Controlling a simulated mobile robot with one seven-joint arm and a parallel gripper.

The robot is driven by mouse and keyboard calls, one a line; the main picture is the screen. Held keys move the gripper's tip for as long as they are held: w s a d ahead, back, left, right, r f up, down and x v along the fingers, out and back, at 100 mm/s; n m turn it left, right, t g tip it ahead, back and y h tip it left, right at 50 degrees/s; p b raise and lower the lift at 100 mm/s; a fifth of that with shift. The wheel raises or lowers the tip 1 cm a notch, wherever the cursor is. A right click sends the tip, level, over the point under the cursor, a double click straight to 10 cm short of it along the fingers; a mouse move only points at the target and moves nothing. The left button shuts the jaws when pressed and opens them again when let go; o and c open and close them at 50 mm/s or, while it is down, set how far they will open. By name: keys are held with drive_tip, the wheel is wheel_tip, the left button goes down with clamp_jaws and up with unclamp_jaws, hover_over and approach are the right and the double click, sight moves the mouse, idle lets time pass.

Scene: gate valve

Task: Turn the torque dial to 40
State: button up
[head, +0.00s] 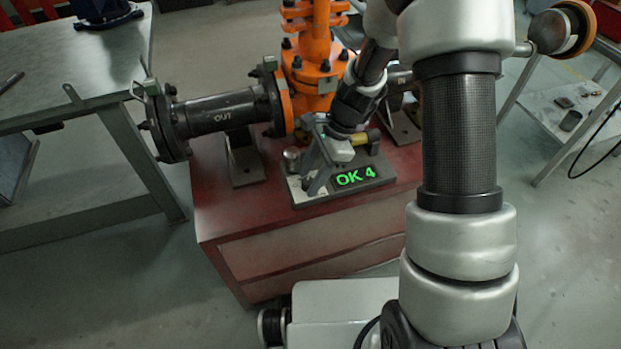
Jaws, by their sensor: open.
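A small grey device plate (302,196) sits at the front of the red cabinet top. I cannot tell whether the fingers touch anything. A yellow part (362,138) shows just behind my gripper, and a small round metal knob (292,158) stands at the plate's left.
The orange valve (318,70) stands behind, with the dark OUT pipe (214,114) to the left and an IN pipe partly hidden by my arm. The red cabinet (235,205) has bare top at front left. A grey table (70,65) stands left, a metal bench (560,120) right.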

drive_tip(key=shift+a+f, duration=0.1)
drive_tip(key=shift+f, duration=0.05)
drive_tip(key=shift+c, duration=0.5)
drive_tip(key=c, duration=0.9)
drive_tip(key=shift+c, duration=0.2)
drive_tip(key=shift+n+p, duration=0.3)
drive_tip(key=n+g+p, duration=0.1)
drive_tip(key=n, duration=0.1)
drive_tip(key=shift+w+n+h+p, duration=0.15)
drive_tip(key=shift+n+h+p, duration=0.2)
drive_tip(key=shift+n+h, duration=0.05)
drive_tip(key=n+p, duration=0.1)
drive_tip(key=n, duration=0.1)
drive_tip(key=n+g+h, duration=0.1)
drive_tip(key=n, duration=0.2)
drive_tip(key=shift+w+a+g+p, duration=0.1)
drive_tip(key=shift+a+g+p, duration=0.05)
drive_tip(key=shift+g+p, duration=0.2)
drive_tip(key=shift+n, duration=0.3)
drive_tip(key=o, duration=1)
